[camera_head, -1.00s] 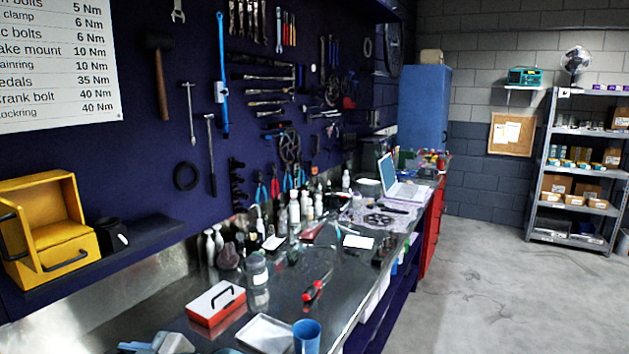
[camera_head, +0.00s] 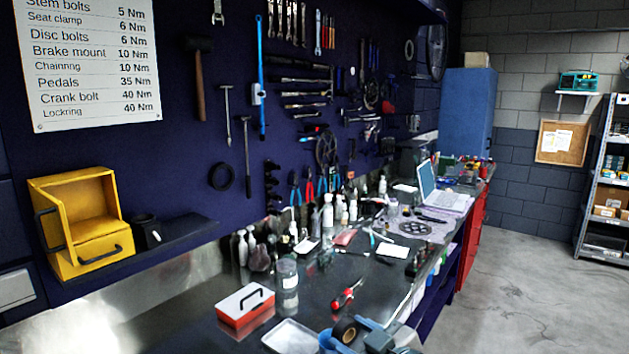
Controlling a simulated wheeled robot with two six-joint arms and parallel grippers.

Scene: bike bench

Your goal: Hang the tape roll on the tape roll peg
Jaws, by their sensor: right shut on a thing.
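My right gripper (camera_head: 358,330) is at the bottom edge of the view, low over the front of the bench. It is shut on the tape roll (camera_head: 347,329), a small dark roll with a brownish centre, held beside the blue cup (camera_head: 330,343). The lower part of the gripper is cut off by the picture edge. My left gripper is not in view. I cannot make out which peg on the dark blue tool wall (camera_head: 185,130) is the tape roll peg. A black ring (camera_head: 222,176) hangs on that wall.
The steel bench holds a red and white box (camera_head: 245,305), a white tray (camera_head: 290,337), red-handled pliers (camera_head: 348,294), bottles and a laptop (camera_head: 445,195). A yellow cabinet (camera_head: 80,225) and a black cup (camera_head: 146,231) stand on the shelf at left. The floor at right is clear.

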